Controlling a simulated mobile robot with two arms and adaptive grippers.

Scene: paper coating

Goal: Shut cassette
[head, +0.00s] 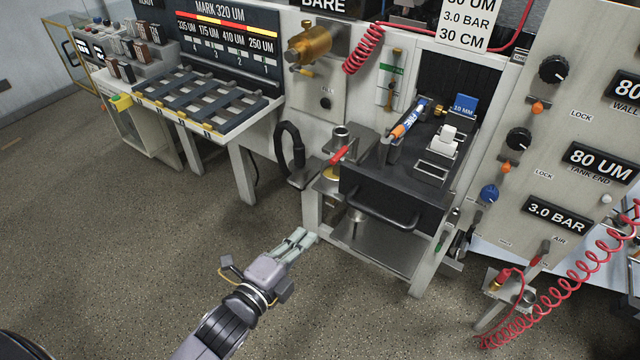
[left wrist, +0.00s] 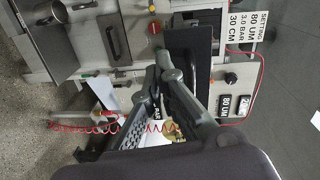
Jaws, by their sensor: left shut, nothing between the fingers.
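The cassette looks to be the dark box (head: 398,187) with a curved black bar handle (head: 382,213) on its front. In the head view it sits in the pale frame of the machine and juts out toward me. My left gripper (head: 308,238) is shut and empty, in front of the machine, lower than the box and to its left, apart from it. In the left wrist view the shut fingers (left wrist: 165,62) cover the middle, with parts of the machine behind them. My right gripper is not in view.
A red-handled lever (head: 339,155) stands left of the box. A blue-and-orange tool (head: 408,119) and a white roll (head: 445,138) are on its top. A coiled red hose (head: 560,290) hangs at right. The floor (head: 130,250) at left is clear.

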